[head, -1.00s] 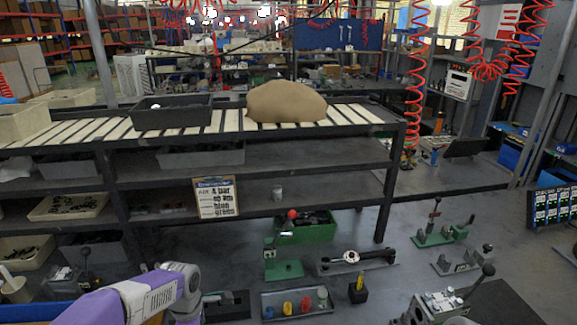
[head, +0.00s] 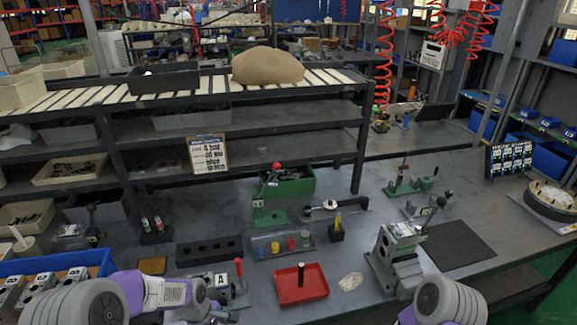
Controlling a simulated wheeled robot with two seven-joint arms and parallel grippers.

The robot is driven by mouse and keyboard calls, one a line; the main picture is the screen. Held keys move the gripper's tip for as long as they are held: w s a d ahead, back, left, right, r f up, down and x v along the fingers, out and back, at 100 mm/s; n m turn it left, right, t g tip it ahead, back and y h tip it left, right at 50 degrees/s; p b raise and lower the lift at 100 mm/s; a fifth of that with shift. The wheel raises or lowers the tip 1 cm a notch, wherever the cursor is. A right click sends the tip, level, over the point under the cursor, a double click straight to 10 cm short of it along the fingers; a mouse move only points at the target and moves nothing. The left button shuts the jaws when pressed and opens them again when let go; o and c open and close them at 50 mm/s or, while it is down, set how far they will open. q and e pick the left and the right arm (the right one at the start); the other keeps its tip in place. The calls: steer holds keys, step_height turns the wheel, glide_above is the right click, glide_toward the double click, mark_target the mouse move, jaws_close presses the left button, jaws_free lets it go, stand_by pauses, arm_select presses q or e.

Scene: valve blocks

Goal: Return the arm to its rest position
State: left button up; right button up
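My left arm (head: 150,292), purple and white, comes in at the bottom left and bends down out of the frame near a valve block labelled A (head: 222,284). My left gripper is not visible. My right arm (head: 445,303) shows only as a purple and grey joint at the bottom edge, and my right gripper is outside the frame. Whether either gripper holds anything is hidden.
The grey bench carries a red tray (head: 300,284) with a black upright piece, a tilted valve block (head: 398,258) on a stand, a black mat (head: 458,244), a green bin (head: 290,185) and a blue crate (head: 92,260). A shelf rack (head: 240,137) stands behind.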

arm_select(q)
steer(key=s+d+f+m+h, duration=0.1)
steer(key=s+d+f+m, duration=0.4)
steer(key=s+f+m, duration=0.1)
steer(key=s+d+f+m+h, duration=0.1)
steer(key=s+d+f+m, duration=0.4)
steer(key=s+f, duration=0.3)
steer(key=shift+s+d+f+m+h, duration=0.2)
steer(key=shift+f+m+h, duration=0.15)
steer(key=shift+f, duration=0.55)
steer(key=shift+c, duration=0.4)
